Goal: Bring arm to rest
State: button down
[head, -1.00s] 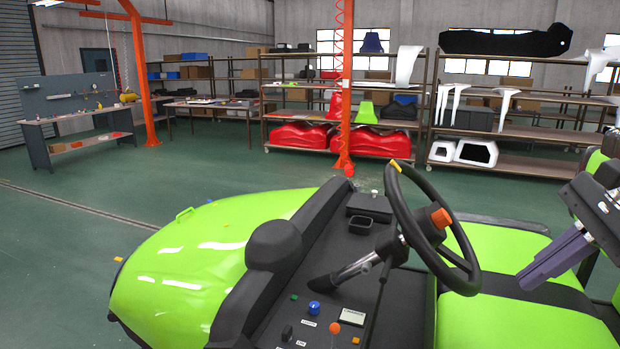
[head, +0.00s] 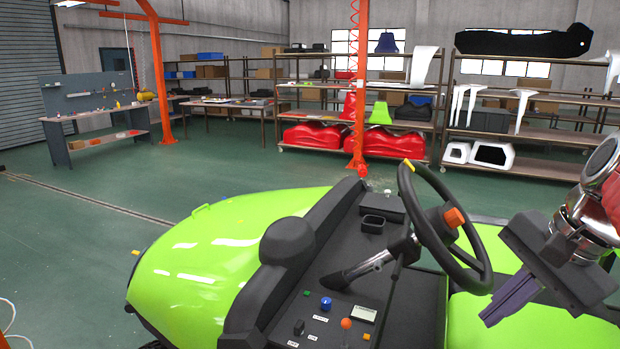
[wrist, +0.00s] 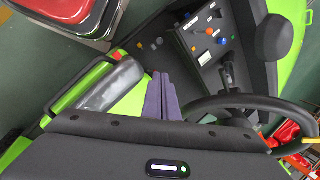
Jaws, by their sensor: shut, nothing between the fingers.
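My gripper (head: 510,298) is at the right of the head view, its purple fingers together and empty, pointing down and to the left. It is above the cart's green seat area, to the right of the steering wheel (head: 405,200), with a gap between them in the picture. In the wrist view the closed purple fingers (wrist: 162,98) show over the green cart. The steering wheel (wrist: 285,112) is to their right there. The green cart (head: 190,270) fills the lower part of the head view.
The dash panel (head: 335,318) has several knobs and a small screen. Shelves (head: 540,132) with red, green, white and black parts stand behind. A workbench (head: 95,125) is at the back left. Open green floor (head: 80,240) lies to the left.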

jog(key=s+a+f+n+t+h, duration=0.1)
jog(key=s+a+f+n, duration=0.1)
jog(key=a+f+n, duration=0.4)
jog(key=s+a+f+n+t+h, duration=0.1)
jog(key=s+a+f+n, duration=0.2)
jog(key=a+f+n, duration=0.3)
jog(key=shift+a+f+n+h, duration=0.3)
jog(key=shift+a+f+n, duration=0.1)
jog(key=shift+f+n, duration=0.4)
jog(key=shift+s+r, duration=0.1)
dwell(1.3)
